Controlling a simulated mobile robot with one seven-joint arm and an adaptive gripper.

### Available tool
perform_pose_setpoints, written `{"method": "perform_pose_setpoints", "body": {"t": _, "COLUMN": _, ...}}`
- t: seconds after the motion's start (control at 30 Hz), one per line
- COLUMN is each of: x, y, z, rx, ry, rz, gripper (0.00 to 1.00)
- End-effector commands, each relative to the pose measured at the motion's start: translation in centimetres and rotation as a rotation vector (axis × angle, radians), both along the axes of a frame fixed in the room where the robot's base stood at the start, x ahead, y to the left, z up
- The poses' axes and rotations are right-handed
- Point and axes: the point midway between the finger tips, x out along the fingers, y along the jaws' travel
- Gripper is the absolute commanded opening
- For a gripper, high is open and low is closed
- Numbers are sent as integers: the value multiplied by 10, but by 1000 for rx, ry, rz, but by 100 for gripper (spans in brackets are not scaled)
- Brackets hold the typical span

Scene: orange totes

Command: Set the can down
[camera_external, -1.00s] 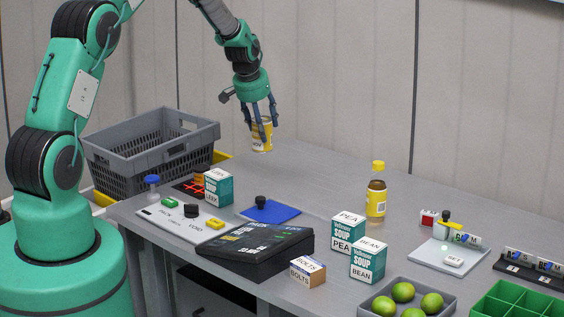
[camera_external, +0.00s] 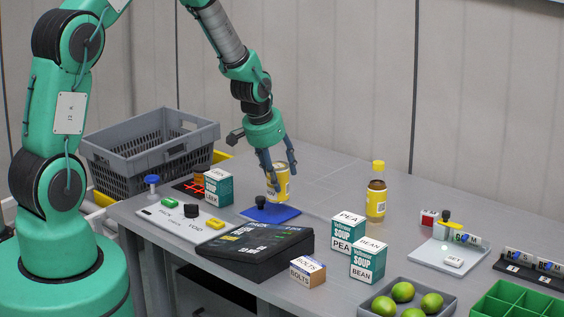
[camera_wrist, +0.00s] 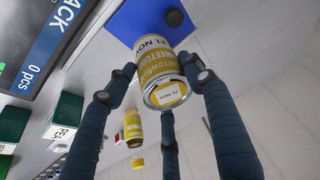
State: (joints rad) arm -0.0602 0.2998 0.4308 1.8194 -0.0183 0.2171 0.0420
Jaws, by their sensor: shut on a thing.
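A yellow can (camera_external: 278,184) with a silver rim is held between the fingers of my gripper (camera_external: 277,165). In the external view it is close to upright, just behind the blue mat (camera_external: 272,212); I cannot tell whether its bottom touches the table. In the wrist view my gripper (camera_wrist: 165,85) has its fingers around the can (camera_wrist: 160,75), whose label reads in part "SWEETCORN" and "21 NOV". The blue mat (camera_wrist: 140,20) shows beyond the can there, with a black knob standing on it (camera_external: 260,202).
A black scale (camera_external: 255,250) stands in front of the mat. A leek-labelled box (camera_external: 218,187) and a button board (camera_external: 185,220) are to the left, a grey crate (camera_external: 150,150) behind them. Soup boxes (camera_external: 348,233) and a yellow-capped bottle (camera_external: 376,200) stand to the right.

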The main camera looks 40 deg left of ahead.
Motion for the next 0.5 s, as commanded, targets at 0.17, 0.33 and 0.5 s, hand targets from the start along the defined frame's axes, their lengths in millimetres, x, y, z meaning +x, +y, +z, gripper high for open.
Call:
{"method": "perform_pose_setpoints", "body": {"t": 0.17, "x": -5, "y": -5, "z": 0, "rx": 0, "ry": -2, "rz": -5, "gripper": 14}}
{"method": "perform_pose_setpoints", "body": {"t": 0.33, "x": -5, "y": -5, "z": 0, "rx": 0, "ry": -2, "rz": -5, "gripper": 14}}
{"method": "perform_pose_setpoints", "body": {"t": 0.5, "x": -3, "y": -5, "z": 0, "rx": 0, "ry": -2, "rz": -4, "gripper": 14}}
